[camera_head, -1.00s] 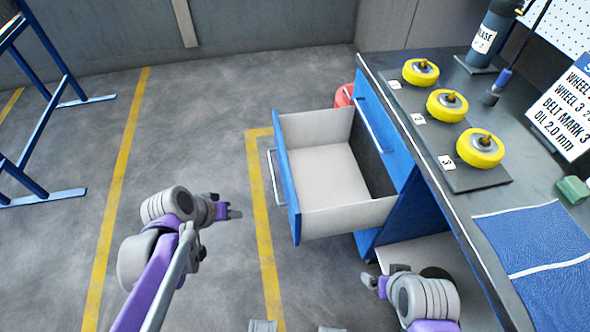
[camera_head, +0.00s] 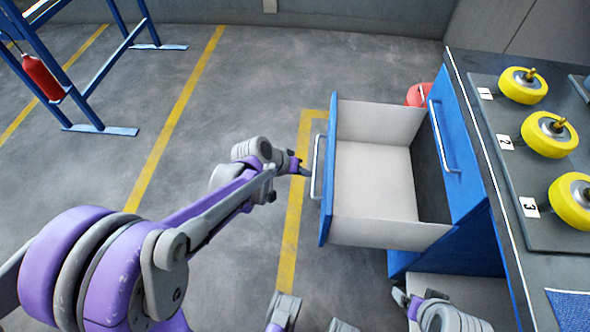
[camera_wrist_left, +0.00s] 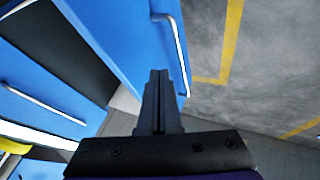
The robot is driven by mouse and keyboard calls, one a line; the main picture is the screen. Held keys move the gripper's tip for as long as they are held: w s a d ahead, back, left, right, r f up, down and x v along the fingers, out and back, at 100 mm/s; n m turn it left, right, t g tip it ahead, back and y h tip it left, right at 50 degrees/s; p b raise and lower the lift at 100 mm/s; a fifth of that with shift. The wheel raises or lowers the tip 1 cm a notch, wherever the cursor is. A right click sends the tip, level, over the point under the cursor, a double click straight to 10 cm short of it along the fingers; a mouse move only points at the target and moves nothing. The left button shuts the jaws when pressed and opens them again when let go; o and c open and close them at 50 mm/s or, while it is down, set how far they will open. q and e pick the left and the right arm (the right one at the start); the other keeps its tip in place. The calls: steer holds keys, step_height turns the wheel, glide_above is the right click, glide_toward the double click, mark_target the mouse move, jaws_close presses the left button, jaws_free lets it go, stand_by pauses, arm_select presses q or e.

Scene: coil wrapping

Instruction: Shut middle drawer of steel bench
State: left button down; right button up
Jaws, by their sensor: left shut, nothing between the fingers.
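The open drawer (camera_head: 375,180) of the steel bench is pulled well out, with a blue front, a silver handle (camera_head: 317,167) and a pale, empty inside. Its front also shows in the left wrist view (camera_wrist_left: 120,35). My left gripper (camera_head: 305,171) is shut and empty, its tips right at the outer side of the handle. In the left wrist view the closed fingers (camera_wrist_left: 157,95) point at the blue front beside the handle (camera_wrist_left: 178,50); I cannot tell whether they touch. My right gripper (camera_head: 401,297) is low beside the bench, its jaws unclear.
The bench top (camera_head: 500,215) carries yellow wheels (camera_head: 549,134) on a dark plate. A shut blue front with a handle (camera_head: 442,135) is above the open drawer. A red object (camera_head: 418,94) stands behind it. A blue frame (camera_head: 75,60) stands far left.

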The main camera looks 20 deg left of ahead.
arm_select(q)
steer(key=shift+w+d, duration=0.2)
steer(key=shift+d, duration=0.45)
steer(key=shift+w+d, duration=0.25)
steer(key=shift+d, duration=0.4)
steer(key=shift+w+d, duration=0.2)
steer(key=shift+d, duration=0.45)
steer(key=w+d, duration=0.4)
steer(key=d, duration=1)
steer(key=w+d, duration=0.4)
steer(key=d, duration=1)
steer(key=shift+p, duration=0.45)
steer(key=shift+a+f, duration=0.1)
